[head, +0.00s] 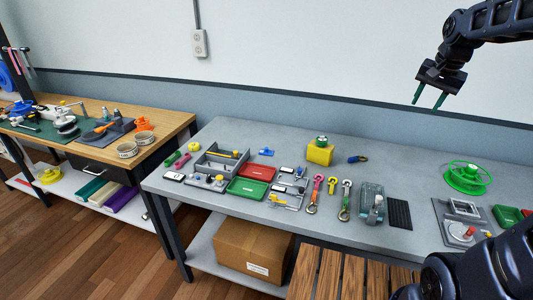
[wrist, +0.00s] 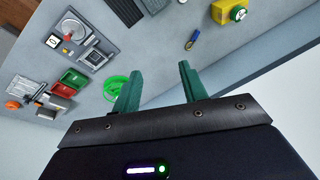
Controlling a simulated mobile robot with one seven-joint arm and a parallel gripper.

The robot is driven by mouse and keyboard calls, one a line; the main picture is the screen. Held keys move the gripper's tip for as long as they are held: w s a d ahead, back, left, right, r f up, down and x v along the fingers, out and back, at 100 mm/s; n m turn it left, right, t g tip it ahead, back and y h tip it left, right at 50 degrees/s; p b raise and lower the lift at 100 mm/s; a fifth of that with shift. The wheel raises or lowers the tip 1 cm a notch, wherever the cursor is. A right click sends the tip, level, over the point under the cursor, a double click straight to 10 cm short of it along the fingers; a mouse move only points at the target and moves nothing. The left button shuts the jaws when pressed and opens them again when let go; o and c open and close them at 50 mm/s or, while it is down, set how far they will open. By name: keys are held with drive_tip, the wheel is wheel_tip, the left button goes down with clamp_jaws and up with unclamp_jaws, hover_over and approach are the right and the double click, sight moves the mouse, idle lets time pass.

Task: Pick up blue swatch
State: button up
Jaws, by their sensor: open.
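My gripper (head: 428,101) is open and empty, held high in the air over the back right of the grey table. Its green fingers also show apart in the wrist view (wrist: 158,68). No blue swatch can be made out with certainty. A small blue piece (head: 267,152) lies flat on the grey table, behind the red tray; it is too small to tell whether it is the swatch. It is well to the left of my gripper and below it.
The grey table (head: 225,133) holds a red tray (head: 247,188), a yellow block (head: 320,153), a blue-handled item (head: 357,159), several straps and a green wheel (head: 467,178). A wooden bench (head: 170,125) stands left. The table's back middle has free room.

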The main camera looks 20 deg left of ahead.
drive_tip(key=w+a+f+m+g, duration=0.1)
drive_tip(key=w+a+m, duration=0.2)
drive_tip(key=w+a, duration=0.95)
drive_tip(key=m+g+h, duration=0.2)
drive_tip(key=m, duration=0.7)
hover_over(266, 148)
drive_tip(key=a, duration=0.1)
wheel_tip(266, 148, down, 34)
drive_tip(key=shift+w+a+r, duration=0.1)
drive_tip(key=shift+w, duration=0.05)
drive_tip(key=shift+d+f, duration=0.2)
drive_tip(key=shift+f, duration=0.65)
drive_tip(key=shift+d+f, duration=0.2)
drive_tip(key=shift+f, duration=0.7)
drive_tip(key=shift+d+f, duration=0.2)
drive_tip(key=shift+f, duration=0.65)
drive_tip(key=shift+c, duration=0.2)
clamp_jaws()
